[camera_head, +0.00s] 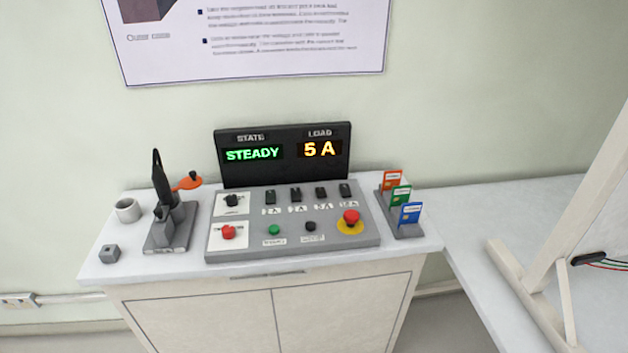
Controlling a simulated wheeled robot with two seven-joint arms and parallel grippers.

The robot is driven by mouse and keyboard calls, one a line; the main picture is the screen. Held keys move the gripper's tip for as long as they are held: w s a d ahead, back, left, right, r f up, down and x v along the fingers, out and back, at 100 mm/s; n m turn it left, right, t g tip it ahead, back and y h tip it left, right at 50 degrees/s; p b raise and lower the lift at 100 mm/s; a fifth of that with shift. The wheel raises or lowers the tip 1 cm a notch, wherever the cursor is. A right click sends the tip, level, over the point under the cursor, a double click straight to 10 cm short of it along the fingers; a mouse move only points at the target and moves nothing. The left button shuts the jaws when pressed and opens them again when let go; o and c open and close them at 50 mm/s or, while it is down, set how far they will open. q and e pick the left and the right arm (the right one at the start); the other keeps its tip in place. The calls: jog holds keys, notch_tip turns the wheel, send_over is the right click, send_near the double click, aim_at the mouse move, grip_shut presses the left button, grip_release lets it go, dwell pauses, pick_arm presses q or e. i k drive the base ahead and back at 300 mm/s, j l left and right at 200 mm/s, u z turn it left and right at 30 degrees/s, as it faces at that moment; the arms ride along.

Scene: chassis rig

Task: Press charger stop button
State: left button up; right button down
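A grey control panel (290,222) lies on a white cabinet in the middle of the view. Its black display (283,155) reads STATE "STEADY" in green and LOAD "5 A" in orange. On the panel's front row are a red knob or button (228,232) on a white plate, a green button (274,230), a black button (310,226) and a red mushroom button (351,217) on a yellow base. The small labels are too blurred to read, so I cannot tell which is the charger stop. Neither of my grippers shows.
Behind the buttons are a black knob (232,200) and several black switches (296,194). A card holder (400,222) stands right. A pale frame (540,290) stands far right.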

aim_at(310, 226)
jog(key=i+j+z, duration=0.1)
jog(key=i+j, duration=0.2)
jog(key=i, duration=0.15)
jog(key=i+j+z, duration=0.1)
jog(key=i+j, duration=0.2)
jog(key=i, duration=0.1)
